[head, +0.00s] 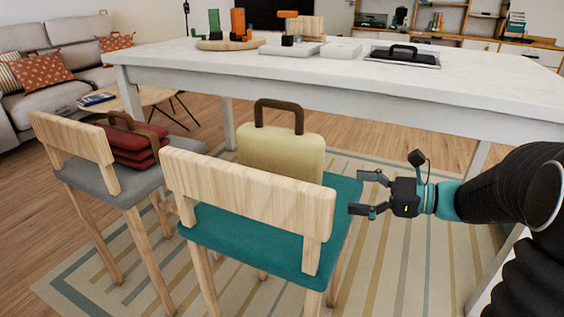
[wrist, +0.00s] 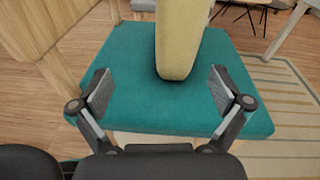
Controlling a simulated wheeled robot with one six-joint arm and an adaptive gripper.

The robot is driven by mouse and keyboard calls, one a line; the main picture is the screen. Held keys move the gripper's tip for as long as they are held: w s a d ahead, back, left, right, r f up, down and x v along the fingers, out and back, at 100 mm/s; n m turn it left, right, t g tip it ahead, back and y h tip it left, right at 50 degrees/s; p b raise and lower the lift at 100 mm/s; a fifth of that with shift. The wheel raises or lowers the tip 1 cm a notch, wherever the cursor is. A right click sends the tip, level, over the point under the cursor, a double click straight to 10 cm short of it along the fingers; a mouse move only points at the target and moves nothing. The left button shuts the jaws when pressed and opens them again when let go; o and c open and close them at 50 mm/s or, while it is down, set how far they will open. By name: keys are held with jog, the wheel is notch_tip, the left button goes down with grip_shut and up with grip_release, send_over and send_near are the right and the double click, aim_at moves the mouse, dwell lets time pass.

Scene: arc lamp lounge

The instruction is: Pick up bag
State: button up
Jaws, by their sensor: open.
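A pale yellow bag (head: 283,150) with a brown handle (head: 279,106) stands upright on the teal seat of a wooden chair (head: 245,195). A dark red bag (head: 133,143) with a brown handle sits on the grey-seated chair to the left. My gripper (head: 362,192) is open and empty, to the right of the teal chair and its yellow bag. In the wrist view, the narrow end of the yellow bag (wrist: 180,45) shows ahead, between the lines of my open fingers (wrist: 158,95). Its handle is out of that view.
A long white table (head: 340,70) runs behind the chairs, with a tray, blocks and other items on it. The chair backrest (head: 245,195) stands in front of the yellow bag. A low wooden table (head: 120,100) and sofa are at the left.

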aim_at(323, 170)
jog(key=shift+m+t+y, duration=0.6)
jog(key=shift+m+t, duration=0.1)
jog(key=shift+m, duration=0.1)
jog(key=w+a, duration=0.1)
jog(key=a, duration=0.1)
jog(key=w+a+r, duration=0.1)
jog(key=w+a, duration=0.3)
jog(key=shift+a+r, duration=0.2)
jog(key=shift+a, duration=0.05)
jog(key=shift+f+x, duration=0.2)
jog(key=shift+x, duration=1.1)
jog(key=shift+f+x, duration=0.15)
jog(key=shift+x, duration=1.15)
jog(key=shift+s, duration=0.1)
jog(key=c, duration=1.2)
